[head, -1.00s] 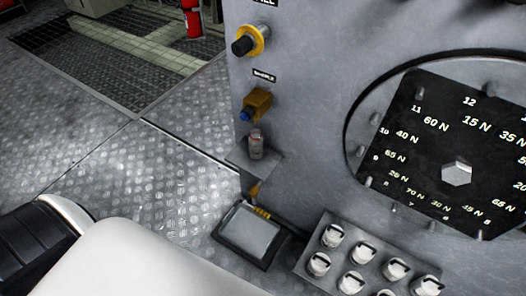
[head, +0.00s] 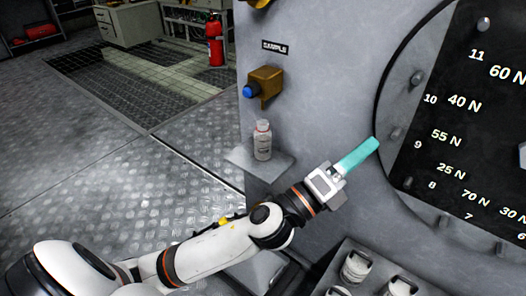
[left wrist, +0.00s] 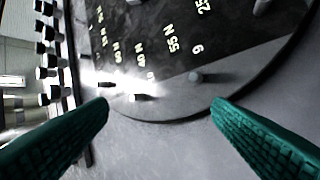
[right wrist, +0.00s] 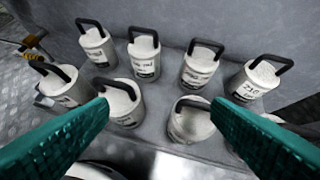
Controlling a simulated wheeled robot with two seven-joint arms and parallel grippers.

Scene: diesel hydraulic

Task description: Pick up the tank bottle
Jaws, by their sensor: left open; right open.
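The tank bottle (head: 262,141) is a small clear-grey bottle with a pale label and cap. It stands upright on a small grey shelf (head: 250,163) on the panel's left side, below the SAMPLE label and a brass tap with a blue end (head: 262,86). My left gripper (head: 362,153) has teal fingers and is to the right of the bottle, apart from it, close to the panel by the dial. In the left wrist view its fingers (left wrist: 160,108) are wide apart with nothing between them. My right gripper (right wrist: 160,108) is open and empty above several white weights. The bottle is in neither wrist view.
The grey panel with a large black dial (head: 470,100) fills the right side. White weights with black handles (right wrist: 143,52) stand on a tray at its foot. A red fire extinguisher (head: 215,40) is at the back. The patterned metal floor at left is open.

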